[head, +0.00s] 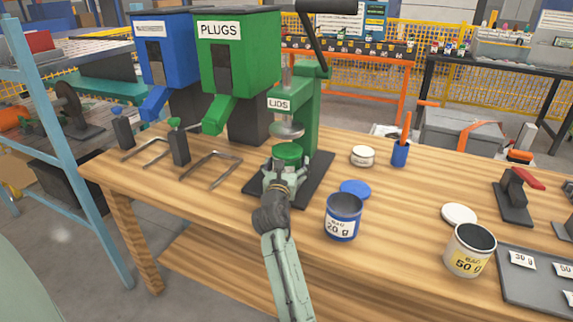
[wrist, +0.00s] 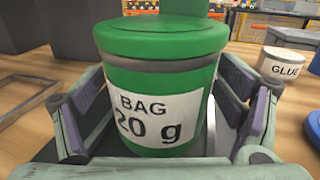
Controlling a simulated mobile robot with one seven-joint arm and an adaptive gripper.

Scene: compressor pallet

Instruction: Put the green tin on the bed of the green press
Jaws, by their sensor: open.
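The green tin (wrist: 158,75) has a green lid and a white label reading BAG 20 g. In the head view the tin (head: 288,154) is upright below the round ram of the green press (head: 308,105), which is marked LIDS. The press's dark base (head: 318,172) shows around it; my gripper hides the tin's foot, so contact with the bed cannot be seen. My gripper (head: 283,174) is open, with one finger on each side of the tin. The wrist view shows gaps between my gripper (wrist: 160,112) pads and the tin.
A blue tin (head: 342,218), a blue lid (head: 355,188), a glue pot (head: 362,156) and a blue cup (head: 400,152) are right of the press. A cream 50 g tin (head: 468,252) stands farther right. Green (head: 238,60) and blue (head: 165,50) dispensers stand left.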

